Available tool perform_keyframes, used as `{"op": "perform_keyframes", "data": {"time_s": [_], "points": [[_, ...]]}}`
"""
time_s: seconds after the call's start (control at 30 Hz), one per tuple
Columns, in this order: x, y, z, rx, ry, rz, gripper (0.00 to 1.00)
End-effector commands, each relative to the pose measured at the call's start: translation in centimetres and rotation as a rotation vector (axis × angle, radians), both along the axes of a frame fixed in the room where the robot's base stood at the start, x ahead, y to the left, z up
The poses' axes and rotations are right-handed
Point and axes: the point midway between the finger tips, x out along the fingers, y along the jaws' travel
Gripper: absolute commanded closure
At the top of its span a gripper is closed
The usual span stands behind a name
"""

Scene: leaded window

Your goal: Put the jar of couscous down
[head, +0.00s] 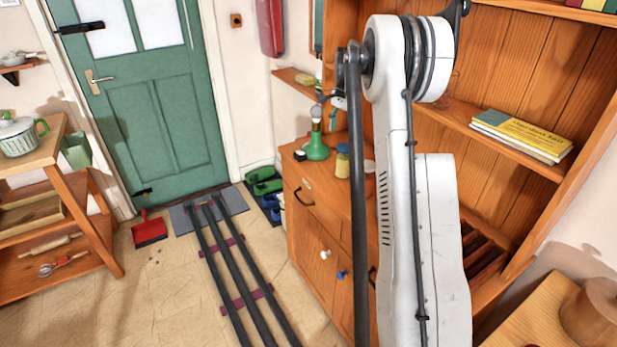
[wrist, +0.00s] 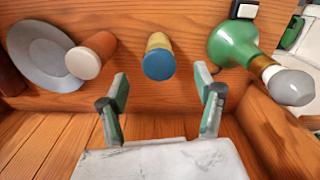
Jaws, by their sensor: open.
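The jar that I take for the couscous (head: 342,162) has a yellowish body and a blue lid. It stands upright on the wooden cabinet top (head: 318,180). In the wrist view the jar (wrist: 159,58) is seen from above, lid towards the camera, just beyond my gripper (wrist: 161,90). The two fingers are spread apart with nothing between them, and a gap shows between them and the jar. In the head view my arm hides most of the gripper.
An orange-brown jar with a cream lid (wrist: 84,62) and a grey plate (wrist: 40,50) are on the left. A small black object (head: 299,155) lies near the flask.

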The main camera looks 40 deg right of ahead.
Motion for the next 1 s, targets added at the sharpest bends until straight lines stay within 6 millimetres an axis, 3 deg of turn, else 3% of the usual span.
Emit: {"op": "perform_keyframes", "data": {"time_s": [0.27,0.5,0.8,1.0], "points": [[-0.8,9.2,7.0,-0.053,-0.07,0.214,0.34],[-3.4,17.7,11.8,-0.106,-0.134,0.415,0.34],[-8.9,27.4,15.6,-0.178,-0.216,0.662,0.34],[-13.5,33.1,16.5,-0.229,-0.271,0.825,0.34]]}}
